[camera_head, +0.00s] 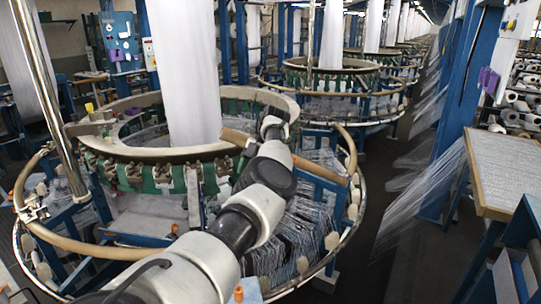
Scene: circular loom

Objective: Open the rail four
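The near circular loom (150,153) has a tan tubular rail (85,247) around its outer side, at the left and front. Another tan rail piece (320,168) slants across the loom's right side and passes behind my arm. It also shows left of the arm. No number is legible on the rails, so I cannot tell which is rail four. My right gripper is not in view.
A steel pole (48,95) stands at the loom's left. White yarn (185,75) rises from its centre. More looms (330,85) stand behind. A dark aisle floor (375,235) is free at the right, beside a table (510,165) and blue frame.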

